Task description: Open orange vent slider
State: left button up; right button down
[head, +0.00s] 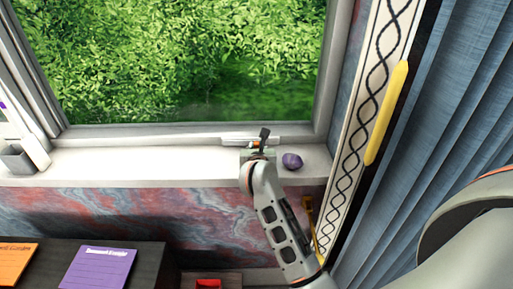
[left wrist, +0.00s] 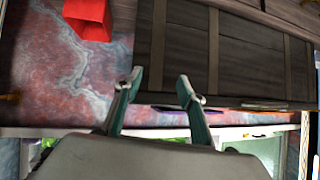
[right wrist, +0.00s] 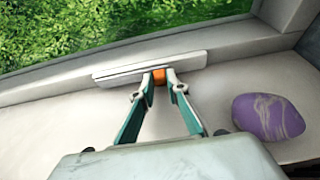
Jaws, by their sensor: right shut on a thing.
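The orange vent slider (right wrist: 159,77) is a small orange tab on a pale vent strip (right wrist: 120,73) along the bottom of the window frame. My right gripper (right wrist: 160,78) has its fingertips shut on the slider, one on each side. In the head view the right gripper (head: 260,143) reaches the vent strip (head: 240,139) above the windowsill, and hides most of the slider. My left gripper (left wrist: 161,82) shows in the left wrist view with its fingers apart and nothing between them, in front of a dark wood surface.
A purple stone (head: 291,161) lies on the sill (head: 100,167) just right of my right gripper. A yellow handle (head: 387,112) and blue curtain (head: 450,110) are at the right. A grey cup (head: 17,159) stands at the left. The sill's middle is clear.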

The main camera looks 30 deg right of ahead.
jog(key=shift+s+d, duration=0.35)
jog(key=shift+d, duration=0.35)
jog(key=shift+s+d, duration=0.3)
jog(key=shift+d, duration=0.35)
jog(key=c, duration=2)
grip_release()
jog(key=shift+o, duration=0.2)
jog(key=shift+a, duration=0.1)
jog(key=v, duration=1.2)
